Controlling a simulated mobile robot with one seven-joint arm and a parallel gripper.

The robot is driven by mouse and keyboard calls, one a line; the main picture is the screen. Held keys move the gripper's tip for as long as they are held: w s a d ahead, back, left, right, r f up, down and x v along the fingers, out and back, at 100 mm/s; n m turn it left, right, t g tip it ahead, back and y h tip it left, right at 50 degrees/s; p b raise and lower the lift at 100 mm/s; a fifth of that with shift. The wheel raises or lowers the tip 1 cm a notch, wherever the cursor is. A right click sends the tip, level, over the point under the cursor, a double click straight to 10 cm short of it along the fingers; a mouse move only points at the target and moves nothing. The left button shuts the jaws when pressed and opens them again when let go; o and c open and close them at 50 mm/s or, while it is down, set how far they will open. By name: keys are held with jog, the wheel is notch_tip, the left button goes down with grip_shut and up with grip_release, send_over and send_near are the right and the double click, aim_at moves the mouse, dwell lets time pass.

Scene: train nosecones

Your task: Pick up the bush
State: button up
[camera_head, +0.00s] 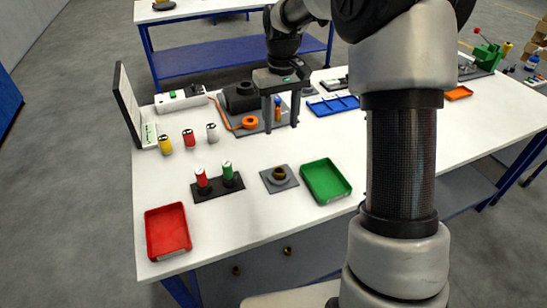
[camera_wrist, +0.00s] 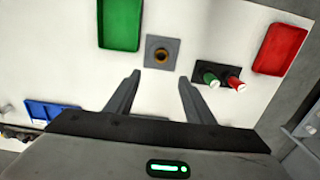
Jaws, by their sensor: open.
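The bush, a small brass-brown ring (camera_head: 279,173), sits in a grey square block (camera_head: 291,183) on the white table. It also shows in the wrist view (camera_wrist: 161,55), at the top middle. My gripper (camera_head: 281,126) is open and points down, above the table and behind the bush in the head view. In the wrist view my gripper's fingers (camera_wrist: 159,77) are spread with nothing between them. The bush lies just beyond the fingertips there, apart from them.
A green tray (camera_head: 326,181) stands right of the block. A black holder (camera_head: 207,194) with red and green cylinders stands left, with a red tray (camera_head: 168,231) beyond. A grey fixture plate with an orange part (camera_head: 249,122) is close to my gripper.

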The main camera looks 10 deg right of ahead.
jog(key=shift+s+a+f, duration=0.1)
jog(key=shift+f, duration=4.15)
jog(key=shift+s+a+f, duration=0.1)
jog(key=shift+f, duration=4.1)
jog(key=c, duration=1.2)
